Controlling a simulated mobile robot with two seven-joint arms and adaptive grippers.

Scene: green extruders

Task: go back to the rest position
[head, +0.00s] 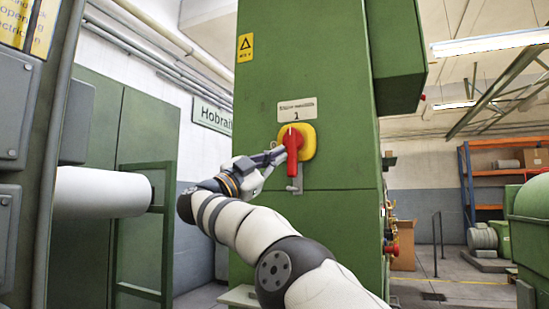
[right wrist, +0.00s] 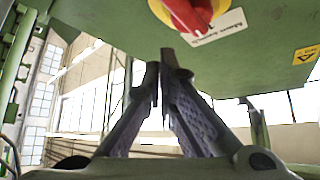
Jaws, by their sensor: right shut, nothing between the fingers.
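My right arm reaches up from the bottom of the head view. Its right gripper (head: 277,154) is at the left side of a red rotary handle (head: 292,150) on a yellow plate (head: 309,141). In the right wrist view, the right gripper's (right wrist: 162,68) fingers are together at the tips with nothing between them. The red handle (right wrist: 190,14) shows at the top there, apart from the fingertips. The handle points downward in the head view. My left gripper is in neither view.
The handle is mounted on a tall green cabinet (head: 340,230). A grey latch (head: 295,182) hangs below it. A white roll (head: 100,192) and green frame stand at left. Orange shelving (head: 468,180) and open floor (head: 450,285) lie at right.

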